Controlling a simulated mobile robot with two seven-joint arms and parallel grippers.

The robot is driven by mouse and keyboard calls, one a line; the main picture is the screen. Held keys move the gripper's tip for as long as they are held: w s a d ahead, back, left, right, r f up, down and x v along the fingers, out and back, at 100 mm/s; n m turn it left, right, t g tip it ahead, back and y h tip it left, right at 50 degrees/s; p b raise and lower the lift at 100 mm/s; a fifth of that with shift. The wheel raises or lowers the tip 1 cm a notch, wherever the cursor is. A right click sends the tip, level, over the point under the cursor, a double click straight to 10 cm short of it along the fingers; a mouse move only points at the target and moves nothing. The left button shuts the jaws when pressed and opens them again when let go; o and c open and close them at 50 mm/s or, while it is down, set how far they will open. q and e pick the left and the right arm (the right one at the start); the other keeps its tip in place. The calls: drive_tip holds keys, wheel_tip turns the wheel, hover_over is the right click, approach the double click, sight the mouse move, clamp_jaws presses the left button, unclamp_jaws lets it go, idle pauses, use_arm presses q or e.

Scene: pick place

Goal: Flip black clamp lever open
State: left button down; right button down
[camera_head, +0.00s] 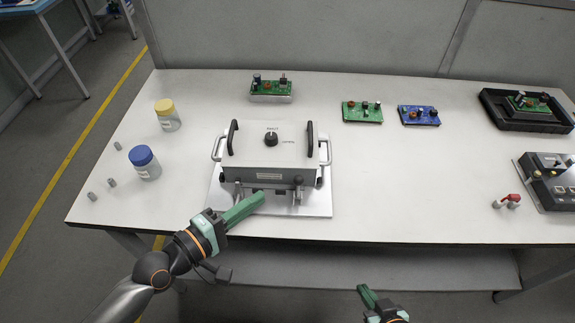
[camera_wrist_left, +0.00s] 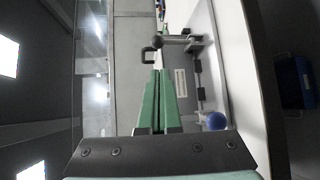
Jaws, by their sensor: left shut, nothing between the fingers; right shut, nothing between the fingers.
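The test fixture (camera_head: 270,143) is a light box with a grey front, standing on a metal plate on the table. A clamp with a black-knobbed lever (camera_head: 298,181) is at its front right. It also shows in the left wrist view (camera_wrist_left: 160,42), beyond my fingertips. My left gripper (camera_head: 260,197) is shut and empty, in front of the fixture between the clamps. My right gripper (camera_head: 363,289) is shut and empty, below the table's front edge.
Blue-lidded (camera_head: 144,162) and yellow-lidded (camera_head: 167,114) jars stand at left, near small grey pieces. Green (camera_head: 362,112) and blue (camera_head: 419,116) circuit boards lie behind right. A black tray (camera_head: 525,112) is at far right.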

sight(298, 184)
use_arm(q)
drive_tip(key=shift+r, duration=0.1)
drive_tip(key=shift+d, duration=0.1)
drive_tip(key=x, duration=1)
idle(0.4)
